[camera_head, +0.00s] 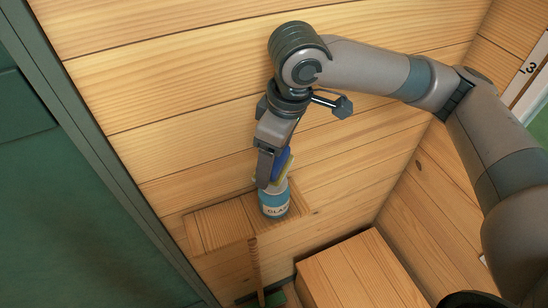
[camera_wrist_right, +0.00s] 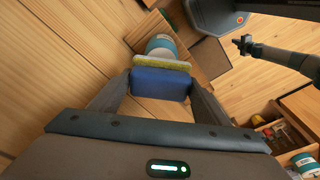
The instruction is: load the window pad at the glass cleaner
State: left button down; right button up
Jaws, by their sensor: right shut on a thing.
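The window pad is a blue block with a yellow layer, seen in the head view (camera_head: 281,163) and in the right wrist view (camera_wrist_right: 160,84). My right gripper (camera_head: 268,178) is shut on it; in the wrist view its fingers (camera_wrist_right: 160,92) press the pad's two sides. The glass cleaner (camera_head: 274,204) is a teal and white container with a partly readable "GLA" label, upright on a small wooden shelf (camera_head: 215,225). It also shows in the wrist view (camera_wrist_right: 161,44), just beyond the pad's yellow side. The pad overlaps its top; I cannot tell whether they touch. My left gripper is not in view.
Plank walls stand behind and right of the shelf. A wooden box (camera_head: 362,275) is at lower right, and a thin stick (camera_head: 256,272) stands below the shelf. A green panel (camera_head: 75,190) fills the left. The wrist view shows another teal container (camera_wrist_right: 305,163) at lower right.

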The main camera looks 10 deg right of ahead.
jog(key=shift+r, duration=1.4)
jog(key=shift+s, duration=0.1)
